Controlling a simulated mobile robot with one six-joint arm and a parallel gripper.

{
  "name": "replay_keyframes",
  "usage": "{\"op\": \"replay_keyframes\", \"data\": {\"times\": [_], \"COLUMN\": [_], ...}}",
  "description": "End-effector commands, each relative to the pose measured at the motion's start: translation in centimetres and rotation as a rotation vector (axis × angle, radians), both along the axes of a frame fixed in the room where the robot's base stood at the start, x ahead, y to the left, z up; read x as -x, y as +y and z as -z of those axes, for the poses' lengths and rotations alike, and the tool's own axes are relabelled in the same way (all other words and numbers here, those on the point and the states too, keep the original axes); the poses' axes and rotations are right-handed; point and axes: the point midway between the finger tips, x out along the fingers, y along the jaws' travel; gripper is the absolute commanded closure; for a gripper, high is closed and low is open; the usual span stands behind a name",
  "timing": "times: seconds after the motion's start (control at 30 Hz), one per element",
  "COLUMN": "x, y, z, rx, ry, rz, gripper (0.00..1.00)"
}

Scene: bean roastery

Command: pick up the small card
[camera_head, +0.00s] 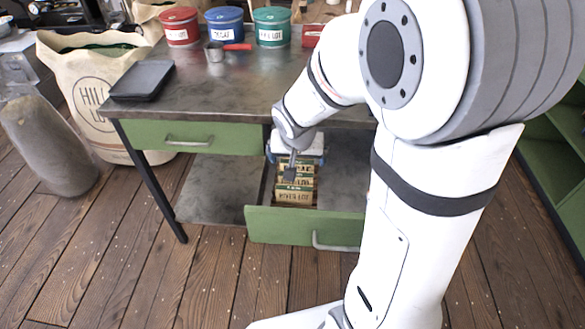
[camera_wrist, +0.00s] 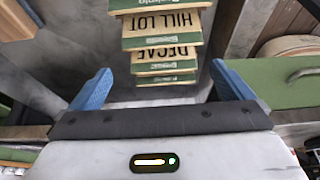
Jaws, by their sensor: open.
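In the wrist view a card marked HILL LOT (camera_wrist: 163,25) lies above one marked DECAF (camera_wrist: 165,55), with more card edges below. I cannot tell which one is the small card. My gripper (camera_head: 290,172) points down over the drawer and hides part of the cards. In the wrist view my gripper (camera_wrist: 162,70) is open, with its blue fingers on either side of the lower cards and nothing held between them.
The workbench top (camera_head: 240,85) holds a dark flat object (camera_head: 142,80), a scoop (camera_head: 216,52) and red (camera_head: 180,27), blue (camera_head: 225,27) and green (camera_head: 271,27) tins. A closed drawer (camera_head: 195,138) is to the left. A full sack (camera_head: 95,95) stands at the left.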

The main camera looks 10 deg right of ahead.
Motion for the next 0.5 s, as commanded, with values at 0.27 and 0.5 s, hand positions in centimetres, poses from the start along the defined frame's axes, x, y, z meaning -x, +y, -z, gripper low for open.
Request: {"op": "replay_keyframes", "data": {"times": [0.27, 0.5], "x": [-1.8, -3.0], "y": [-0.3, -0.5], "z": [2.8, 5.3], "rx": [0.000, 0.000], "ry": [0.004, 0.002], "rz": [0.000, -0.001], "gripper": [0.00, 0.00]}}
